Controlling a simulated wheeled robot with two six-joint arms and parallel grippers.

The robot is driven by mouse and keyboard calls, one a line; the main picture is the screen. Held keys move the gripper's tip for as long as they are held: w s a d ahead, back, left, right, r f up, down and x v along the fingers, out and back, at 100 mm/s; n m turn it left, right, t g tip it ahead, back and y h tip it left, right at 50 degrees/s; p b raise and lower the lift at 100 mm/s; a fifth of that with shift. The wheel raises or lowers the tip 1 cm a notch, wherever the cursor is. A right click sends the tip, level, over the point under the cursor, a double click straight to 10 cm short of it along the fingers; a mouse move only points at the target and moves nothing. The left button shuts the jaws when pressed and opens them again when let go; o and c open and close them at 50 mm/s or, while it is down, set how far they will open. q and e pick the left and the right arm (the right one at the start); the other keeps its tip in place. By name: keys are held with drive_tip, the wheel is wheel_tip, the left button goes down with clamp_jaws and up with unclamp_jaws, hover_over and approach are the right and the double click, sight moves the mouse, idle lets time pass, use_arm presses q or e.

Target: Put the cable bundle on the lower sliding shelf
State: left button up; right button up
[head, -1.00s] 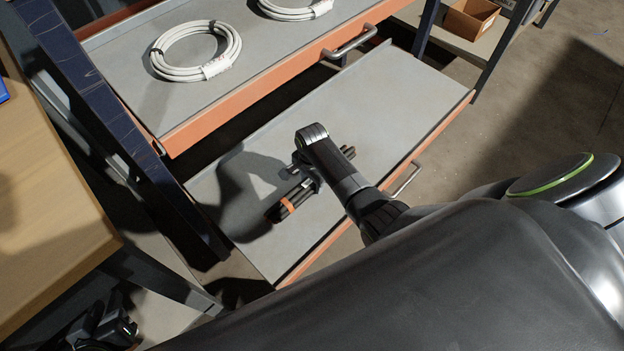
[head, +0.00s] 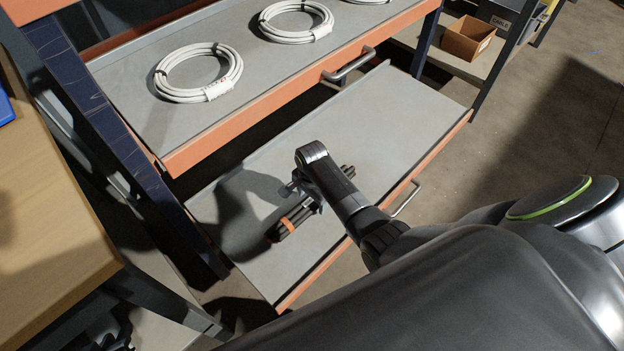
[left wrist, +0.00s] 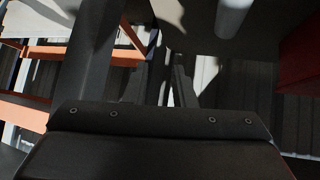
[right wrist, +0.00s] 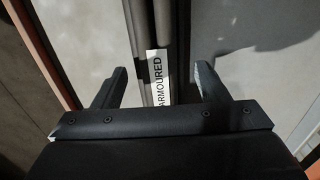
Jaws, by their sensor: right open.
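The cable bundle (head: 288,225) is several dark cables with an orange band. It appears to lie on the lower sliding shelf (head: 405,125), which is pulled out below the upper one. My right gripper (head: 307,200) is over the bundle's middle. In the right wrist view, its open fingers (right wrist: 160,85) stand either side of the bundle (right wrist: 145,30), with gaps; a white label there reads "ARMOURED".
The upper shelf (head: 130,85) holds several white cable coils (head: 198,72). A blue rack post (head: 110,130) and a wooden bench (head: 45,220) stand at the left. A cardboard box (head: 467,38) is at the back right. The lower shelf's right part is clear.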

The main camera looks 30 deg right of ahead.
wheel_tip(320, 180, up, 3)
drive_tip(key=shift+r+p, duration=0.2)
drive_tip(key=shift+p, duration=0.6)
wheel_tip(320, 180, up, 7)
drive_tip(key=p, duration=0.2)
drive_tip(key=shift+f+p, duration=0.2)
drive_tip(key=shift+p, duration=0.2)
use_arm(q)
drive_tip(key=s+f+g, duration=0.6)
drive_tip(key=s+f, duration=0.1)
drive_tip(key=s, duration=0.1)
drive_tip(key=shift+d+f, duration=0.2)
drive_tip(key=shift+f, duration=0.2)
use_arm(e)
drive_tip(key=shift+r, duration=0.65)
use_arm(q)
drive_tip(key=shift+s, duration=0.1)
